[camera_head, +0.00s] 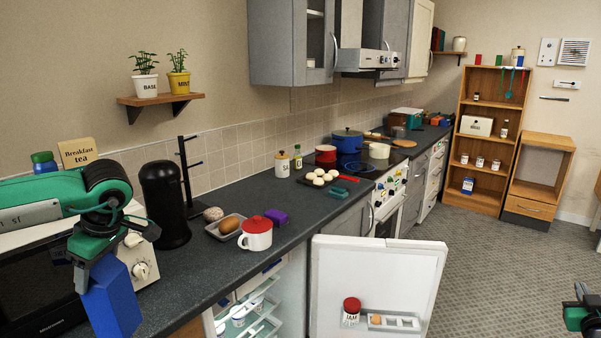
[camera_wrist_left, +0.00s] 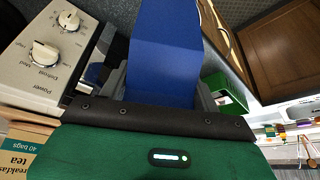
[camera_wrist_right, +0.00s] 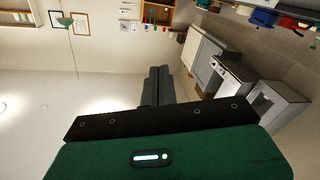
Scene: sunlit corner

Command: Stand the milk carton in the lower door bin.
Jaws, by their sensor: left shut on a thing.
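My left gripper (camera_head: 88,268) is shut on a blue carton (camera_head: 112,302), which hangs tilted below it in front of the counter. The blue carton also fills the upper middle of the left wrist view (camera_wrist_left: 165,55), between the fingers. The white fridge door (camera_head: 385,262) stands open at the lower middle. On its inner side are a red-lidded jam jar (camera_head: 351,312) and an egg holder (camera_head: 393,322) with one egg. The lower door bin is not in view, below the picture's edge. My right gripper (camera_wrist_right: 158,86) is empty with its fingers together.
The open fridge (camera_head: 262,310) shows lit shelves left of its door. The microwave (camera_head: 45,290) is close behind my left gripper. The floor right of the door is clear.

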